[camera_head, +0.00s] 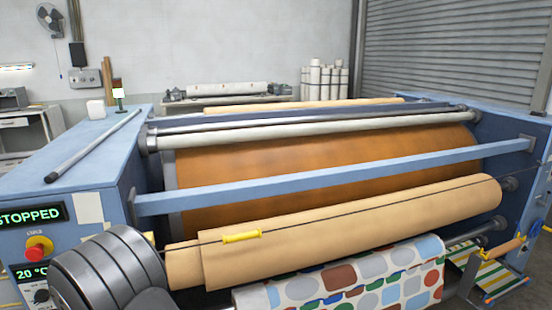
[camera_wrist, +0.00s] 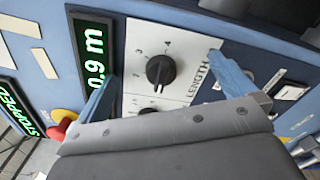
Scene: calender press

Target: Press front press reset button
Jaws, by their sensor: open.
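In the wrist view my gripper (camera_wrist: 164,68) is open and empty, its two blue fingers apart in front of a white control panel (camera_wrist: 140,45) with a black knob (camera_wrist: 160,69). A white square button or plate (camera_wrist: 290,92) sits on the blue housing, right of the right finger. No readable label marks any control as the reset button. A red button on a yellow collar (camera_wrist: 62,122) is left of my left finger. This red button also shows in the head view (camera_head: 38,247), below the STOPPED display (camera_head: 31,216). My fingers do not show in the head view.
The display beside the knob (camera_wrist: 94,58) reads 0.9 m. A thin cable with a yellow handle (camera_head: 241,237) crosses in front. Patterned fabric (camera_head: 350,280) hangs below.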

